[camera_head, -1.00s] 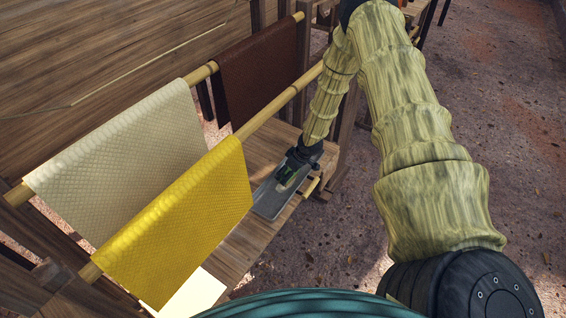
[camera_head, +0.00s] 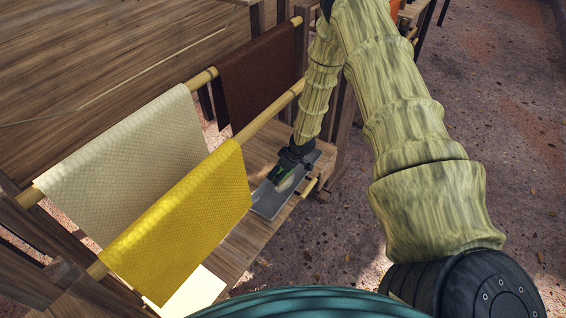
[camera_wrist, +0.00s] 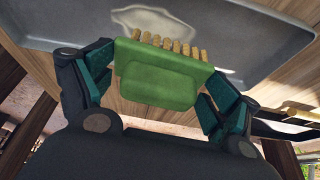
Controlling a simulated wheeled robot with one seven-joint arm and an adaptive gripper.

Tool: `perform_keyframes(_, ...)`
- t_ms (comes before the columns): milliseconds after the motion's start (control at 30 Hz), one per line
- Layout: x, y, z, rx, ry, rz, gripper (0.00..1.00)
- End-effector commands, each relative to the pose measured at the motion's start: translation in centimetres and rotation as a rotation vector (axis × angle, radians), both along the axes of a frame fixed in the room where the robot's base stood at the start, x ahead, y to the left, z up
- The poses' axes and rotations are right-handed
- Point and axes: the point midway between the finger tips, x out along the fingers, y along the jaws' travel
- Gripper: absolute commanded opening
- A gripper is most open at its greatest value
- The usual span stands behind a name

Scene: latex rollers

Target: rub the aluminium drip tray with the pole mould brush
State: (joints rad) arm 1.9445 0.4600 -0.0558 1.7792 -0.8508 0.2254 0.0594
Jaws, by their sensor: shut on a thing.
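The aluminium drip tray (camera_head: 267,204) is a long, shallow grey tray on a low wooden bench. In the wrist view, the tray (camera_wrist: 268,42) spans the top, with a pale, irregular patch (camera_wrist: 165,22) on its floor. My gripper (camera_wrist: 162,74) is shut on the green block of the pole mould brush (camera_wrist: 158,88). The brush's tan bristles point at the tray, beside the pale patch; I cannot tell whether they touch it. In the head view, my gripper (camera_head: 287,168) is low over the tray's middle, and the brush is a small green spot (camera_head: 277,173).
A yellow sheet (camera_head: 180,225), a cream sheet (camera_head: 125,160) and a dark brown sheet (camera_head: 258,75) hang over bamboo poles left of and behind the tray. A wooden post (camera_head: 340,125) stands near the tray's far end. Open ground (camera_head: 510,150) lies right.

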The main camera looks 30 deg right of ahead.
Motion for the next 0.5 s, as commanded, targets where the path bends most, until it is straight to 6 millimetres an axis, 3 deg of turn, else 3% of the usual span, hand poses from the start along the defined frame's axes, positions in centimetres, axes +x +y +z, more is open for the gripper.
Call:
perform_keyframes(300, 0.2, 0.3, 3.1, 0.0, 0.0, 0.003, 0.66)
perform_keyframes(500, 0.2, 0.4, 3.5, 0.0, 0.0, 0.004, 0.66)
